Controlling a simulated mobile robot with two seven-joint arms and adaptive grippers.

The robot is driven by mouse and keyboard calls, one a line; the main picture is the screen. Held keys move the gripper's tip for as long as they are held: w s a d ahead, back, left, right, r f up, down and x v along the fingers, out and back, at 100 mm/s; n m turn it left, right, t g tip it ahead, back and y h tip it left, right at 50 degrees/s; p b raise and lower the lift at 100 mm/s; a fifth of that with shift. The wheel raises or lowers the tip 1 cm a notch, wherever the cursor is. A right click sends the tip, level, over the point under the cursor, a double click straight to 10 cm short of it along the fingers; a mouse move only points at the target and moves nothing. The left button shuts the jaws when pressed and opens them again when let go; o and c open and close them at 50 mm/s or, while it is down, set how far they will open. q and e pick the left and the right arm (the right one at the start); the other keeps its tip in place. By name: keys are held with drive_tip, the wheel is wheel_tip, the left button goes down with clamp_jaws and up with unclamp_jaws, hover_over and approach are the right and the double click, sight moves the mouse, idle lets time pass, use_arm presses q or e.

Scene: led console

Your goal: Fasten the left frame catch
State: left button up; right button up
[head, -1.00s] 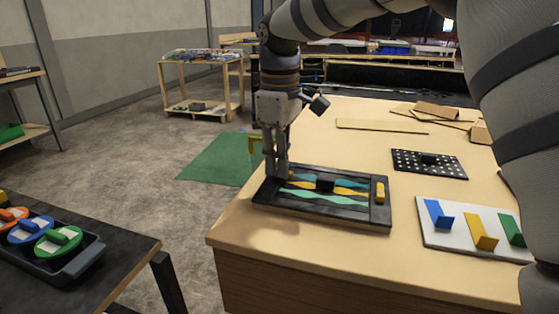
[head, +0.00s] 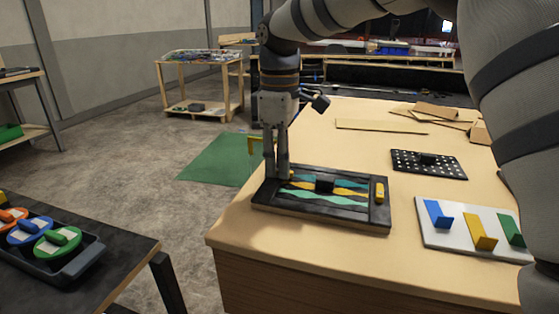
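The black frame (head: 335,216) lies flat near the left edge of the wooden table, with a panel of teal, yellow and black waves and a black knob (head: 324,184) at its middle. A yellow catch (head: 380,192) sits at its right end. My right gripper (head: 277,177) points straight down at the frame's left end, fingertips at or just above it. Its fingers are near each other; whether they are shut on anything is not clear. The left frame catch is mostly or wholly hidden by the fingers. My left gripper is not in view.
On the table are a black dotted plate (head: 429,164), a white board (head: 455,239) with blue, yellow and green flaps, and wooden pieces (head: 437,110) at the back. A dark tray (head: 78,264) with coloured knobs stands lower left. The table's front is clear.

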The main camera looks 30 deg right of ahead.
drive_tip(key=shift+o, duration=0.5)
drive_tip(key=shift+r, duration=0.1)
wheel_tip(320, 180, up, 12)
